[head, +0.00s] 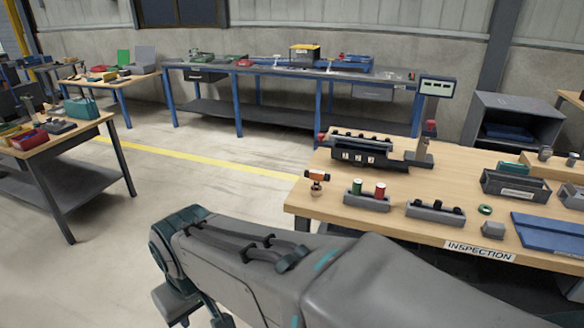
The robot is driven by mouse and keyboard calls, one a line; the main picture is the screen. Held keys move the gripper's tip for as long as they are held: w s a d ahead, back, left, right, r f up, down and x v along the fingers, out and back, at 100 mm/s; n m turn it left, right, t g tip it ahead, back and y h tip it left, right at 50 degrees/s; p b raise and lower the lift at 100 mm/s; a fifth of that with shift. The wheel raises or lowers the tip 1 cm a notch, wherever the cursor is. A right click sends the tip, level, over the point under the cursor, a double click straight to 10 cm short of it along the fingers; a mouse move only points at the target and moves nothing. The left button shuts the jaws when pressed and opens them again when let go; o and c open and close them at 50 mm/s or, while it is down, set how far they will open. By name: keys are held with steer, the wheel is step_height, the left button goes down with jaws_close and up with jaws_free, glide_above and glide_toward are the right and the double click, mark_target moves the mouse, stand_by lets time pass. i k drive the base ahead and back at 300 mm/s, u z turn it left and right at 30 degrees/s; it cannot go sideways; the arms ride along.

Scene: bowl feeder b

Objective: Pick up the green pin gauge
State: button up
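The green pin gauge (357,186) stands upright in a small grey holder (352,199) near the front left part of the inspection table. A red pin gauge (380,190) stands upright beside it on the right, in the same holder. My grey arm crosses the bottom of the head view, in front of the table, with its teal joint at the left.
An orange-topped tool (318,178) stands left of the holder, close to the table's left edge. Another grey holder (436,212) with black pieces is to the right. A green ring (485,209) and a blue tray (552,234) lie further right. A dark fixture (362,157) stands behind.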

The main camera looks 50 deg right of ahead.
mark_target(356, 184)
steer(key=z, duration=0.55)
steer(key=i, duration=0.9)
steer(key=z, duration=1.4)
steer(key=i, duration=0.45)
steer(key=z, duration=0.3)
